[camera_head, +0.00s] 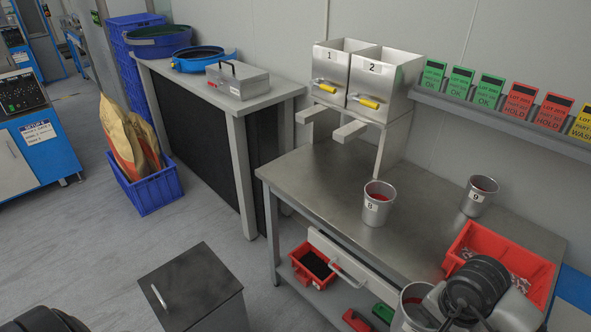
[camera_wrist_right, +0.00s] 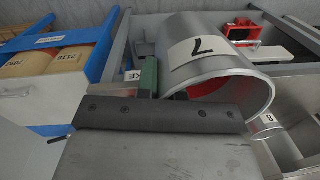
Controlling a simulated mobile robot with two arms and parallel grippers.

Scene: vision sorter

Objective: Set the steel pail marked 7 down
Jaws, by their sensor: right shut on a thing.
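The steel pail marked 7 (camera_wrist_right: 225,75) is large in the right wrist view, its black 7 on a white label and red inside its mouth. In the head view the pail (camera_head: 409,318) is at the bottom right, by the steel table's (camera_head: 325,190) front edge, mouth up and partly cut off. My right gripper (camera_wrist_right: 165,95) is shut on it at the rim side; in the head view the dark wrist hides the fingers. Whether the pail's base touches anything is hidden.
Two other labelled steel pails, one mid-table (camera_head: 378,204) and one farther right (camera_head: 479,196), stand on the table. A red bin (camera_head: 513,262) is beside my right wrist. A two-chute dispenser (camera_head: 362,75) stands at the back left. The table's left and front-middle are clear.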

